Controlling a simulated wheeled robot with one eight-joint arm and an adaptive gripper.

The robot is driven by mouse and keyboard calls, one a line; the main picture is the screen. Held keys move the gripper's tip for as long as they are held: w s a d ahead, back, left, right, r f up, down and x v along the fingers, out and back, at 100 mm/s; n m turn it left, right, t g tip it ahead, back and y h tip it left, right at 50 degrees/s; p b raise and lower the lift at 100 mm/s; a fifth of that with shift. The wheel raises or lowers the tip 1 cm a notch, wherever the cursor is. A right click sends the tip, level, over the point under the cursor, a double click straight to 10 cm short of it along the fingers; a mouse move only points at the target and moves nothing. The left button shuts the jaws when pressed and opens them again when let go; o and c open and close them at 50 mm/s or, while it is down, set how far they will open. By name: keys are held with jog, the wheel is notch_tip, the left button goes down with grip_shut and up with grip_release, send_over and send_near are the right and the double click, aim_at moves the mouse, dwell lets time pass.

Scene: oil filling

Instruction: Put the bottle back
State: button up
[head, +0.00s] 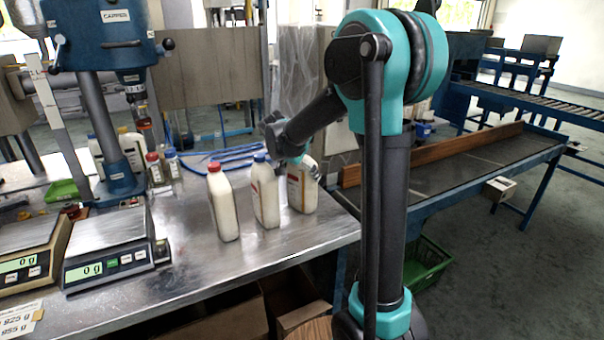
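Three white bottles stand upright in a row near the right end of the metal table. The left one (223,208) has a red cap, and the middle one (265,195) has a blue cap. The right one (302,192) has its top and cap hidden behind my gripper. My gripper (299,172) is at the upper part of this right bottle. Its fingers are small and dark here, and I cannot tell whether they are closed on the bottle or only around it.
Two scales (108,250) reading 0 g stand at the left front of the table. A blue drill press (105,40) stands behind them. A conveyor table (455,175) is at the right.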

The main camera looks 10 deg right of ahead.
dwell(0.3)
jog(key=v, duration=1.2)
jog(key=s+d+f+n+y, duration=0.1)
jog(key=s+d+f+n, duration=0.2)
jog(key=s+f, duration=0.4)
jog(key=s+d+f+n+y, duration=0.2)
jog(key=s+f+n, duration=0.1)
jog(key=s+f, duration=0.4)
jog(key=s+d+f+n+y, duration=0.1)
jog(key=s+d+f+n, duration=0.2)
jog(key=s+f, duration=0.4)
jog(key=shift+s+d+f+y, duration=0.15)
jog(key=shift+s+f, duration=0.05)
jog(key=shift+s, duration=1.05)
jog(key=shift+s+d+f+y, duration=0.15)
jog(key=shift+s, duration=1.05)
